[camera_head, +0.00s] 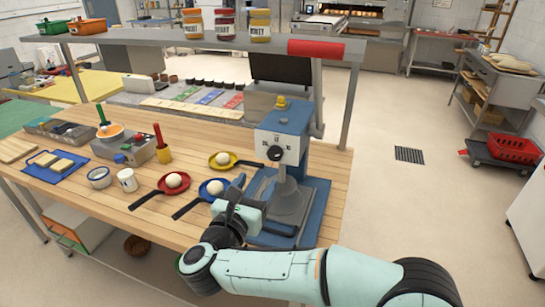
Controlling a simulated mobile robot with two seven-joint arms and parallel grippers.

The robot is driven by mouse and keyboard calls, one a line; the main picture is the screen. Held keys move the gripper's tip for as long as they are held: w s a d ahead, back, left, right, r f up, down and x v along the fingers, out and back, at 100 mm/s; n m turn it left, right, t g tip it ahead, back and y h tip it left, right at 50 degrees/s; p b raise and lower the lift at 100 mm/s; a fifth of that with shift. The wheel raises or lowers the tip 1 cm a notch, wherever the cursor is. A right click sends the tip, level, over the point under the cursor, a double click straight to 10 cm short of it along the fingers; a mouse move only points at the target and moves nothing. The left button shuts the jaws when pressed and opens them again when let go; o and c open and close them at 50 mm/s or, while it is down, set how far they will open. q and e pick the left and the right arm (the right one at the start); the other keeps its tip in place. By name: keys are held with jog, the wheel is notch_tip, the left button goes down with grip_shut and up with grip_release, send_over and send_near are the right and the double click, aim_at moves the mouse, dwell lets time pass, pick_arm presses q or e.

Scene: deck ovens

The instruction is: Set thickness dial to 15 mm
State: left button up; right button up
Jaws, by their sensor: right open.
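A blue press (290,125) with a grey column stands on a blue base near the right end of the wooden bench. Its white front panel (290,155) carries a small black dial (275,153). The dial's markings and setting are too small to read. A yellow knob sits on top of the press. My right gripper (236,187) is open, with dark fingers pointing up. In the picture it is below and left of the dial, apart from it. It hides part of the press base. My left gripper is not in view.
Red, blue (212,190) and yellow pans holding dough balls lie left of the press. A white cup (127,180) and a grey unit (125,150) stand farther left. A shelf (215,40) with jars runs behind. The floor at right is mostly clear.

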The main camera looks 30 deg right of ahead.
aim_at(273, 157)
jog(key=p+x, duration=0.2)
jog(key=x, duration=0.8)
jog(key=shift+w+d, duration=0.2)
jog(key=shift+w, duration=0.1)
jog(key=c, duration=1.1)
jog(key=shift+o, duration=0.2)
